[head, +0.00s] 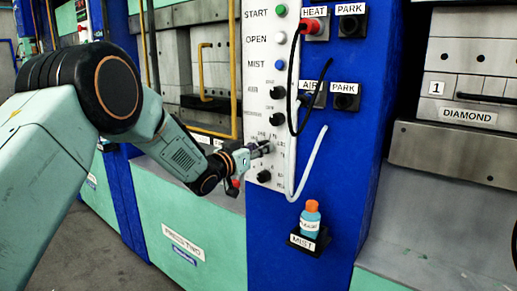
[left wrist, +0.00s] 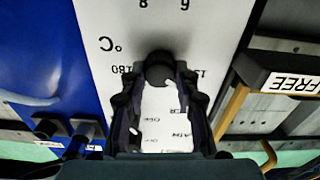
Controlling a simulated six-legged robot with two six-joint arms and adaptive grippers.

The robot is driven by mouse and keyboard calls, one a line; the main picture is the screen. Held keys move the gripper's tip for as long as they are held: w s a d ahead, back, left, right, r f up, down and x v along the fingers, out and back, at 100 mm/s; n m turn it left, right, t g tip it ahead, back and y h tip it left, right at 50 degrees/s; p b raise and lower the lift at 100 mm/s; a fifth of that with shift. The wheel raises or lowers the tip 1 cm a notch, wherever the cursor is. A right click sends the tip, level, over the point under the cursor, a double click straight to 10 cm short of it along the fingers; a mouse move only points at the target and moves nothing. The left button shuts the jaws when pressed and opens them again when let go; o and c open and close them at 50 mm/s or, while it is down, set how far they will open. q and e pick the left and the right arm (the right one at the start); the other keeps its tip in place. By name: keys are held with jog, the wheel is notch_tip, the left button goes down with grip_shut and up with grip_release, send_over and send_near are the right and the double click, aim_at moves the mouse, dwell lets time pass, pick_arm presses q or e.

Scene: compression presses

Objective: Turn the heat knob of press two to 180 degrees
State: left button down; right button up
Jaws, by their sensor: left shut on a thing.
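Press two's white control panel (head: 256,50) stands upright in the head view, with START, OPEN and MIST buttons above and black knobs below. My left gripper (head: 268,148) reaches it from the left at the printed scale low on the panel. In the left wrist view, the left gripper (left wrist: 158,88) is shut on a round black knob (left wrist: 158,68), with a fingertip on each side. A °C mark and 180 are printed to the left of this knob. Its pointer cannot be made out. In the head view the gripper hides the knob. My right gripper is not in view.
A grey hose (head: 307,165) and a black hose (head: 293,85) hang right of the panel. A bottle with an orange cap (head: 310,218) stands in a MIST holder (head: 309,242) on the blue column.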

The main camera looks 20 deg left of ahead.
pick_arm(q)
jog(key=shift+d+m+b, duration=0.1)
jog(key=shift+m+b, duration=6.7)
jog(key=shift+m, duration=5.7)
